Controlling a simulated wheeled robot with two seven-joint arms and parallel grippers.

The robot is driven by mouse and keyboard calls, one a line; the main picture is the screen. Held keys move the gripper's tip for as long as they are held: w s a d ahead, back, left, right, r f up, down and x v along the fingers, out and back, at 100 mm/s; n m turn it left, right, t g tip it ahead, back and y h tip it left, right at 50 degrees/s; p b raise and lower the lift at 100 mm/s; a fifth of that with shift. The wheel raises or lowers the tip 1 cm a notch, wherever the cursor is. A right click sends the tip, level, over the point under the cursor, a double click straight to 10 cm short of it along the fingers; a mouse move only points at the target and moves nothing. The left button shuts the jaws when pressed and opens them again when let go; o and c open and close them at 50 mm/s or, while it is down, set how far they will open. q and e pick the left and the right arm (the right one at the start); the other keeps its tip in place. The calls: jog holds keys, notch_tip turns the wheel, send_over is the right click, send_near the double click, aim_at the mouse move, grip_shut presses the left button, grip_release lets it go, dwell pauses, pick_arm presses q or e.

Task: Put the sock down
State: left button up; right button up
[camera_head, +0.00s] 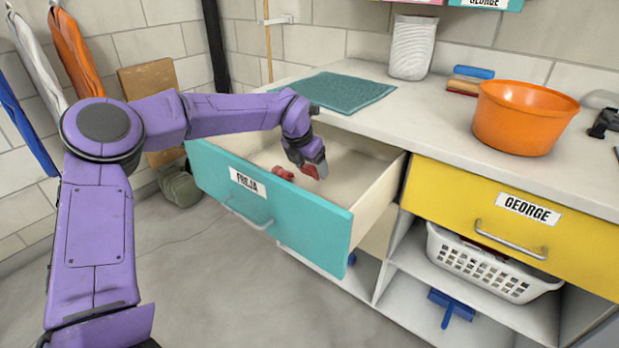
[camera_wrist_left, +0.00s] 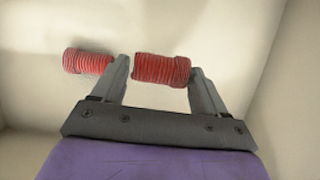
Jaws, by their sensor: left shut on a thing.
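My left gripper (camera_head: 314,168) reaches down into the open teal drawer (camera_head: 290,212) labelled FREJA. In the left wrist view the gripper (camera_wrist_left: 160,75) is shut on a red ribbed sock (camera_wrist_left: 160,69), which lies between its two fingers above the pale drawer floor. Another red ribbed piece (camera_wrist_left: 88,61) shows just outside the left finger; I cannot tell whether it is a separate sock. In the head view red also shows beside the gripper (camera_head: 284,172). Whether the held sock touches the drawer floor is unclear. My right gripper is out of view.
The drawer's pale side wall (camera_head: 372,192) and teal front surround the gripper. Above is a counter with a teal cloth (camera_head: 340,92) and an orange bowl (camera_head: 522,118). A shut yellow drawer (camera_head: 450,195) labelled GEORGE is at the right, over a white basket (camera_head: 490,268).

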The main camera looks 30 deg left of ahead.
aim_at(307, 169)
pick_arm(q)
jog(key=shift+w+a+f, duration=0.2)
jog(key=shift+f, duration=0.15)
jog(key=f, duration=0.4)
jog(key=shift+w+a, duration=0.25)
jog(key=shift+r, duration=0.1)
jog(key=shift+b, duration=0.35)
jog(key=o, duration=0.8)
jog(key=shift+f, duration=0.2)
jog(key=shift+c, duration=0.2)
jog(key=shift+r, duration=0.35)
jog(key=p+v, duration=0.1)
jog(key=v, duration=1)
jog(key=shift+s+r+p, duration=0.2)
jog(key=shift+r+p, duration=0.15)
jog(key=shift+p, duration=0.05)
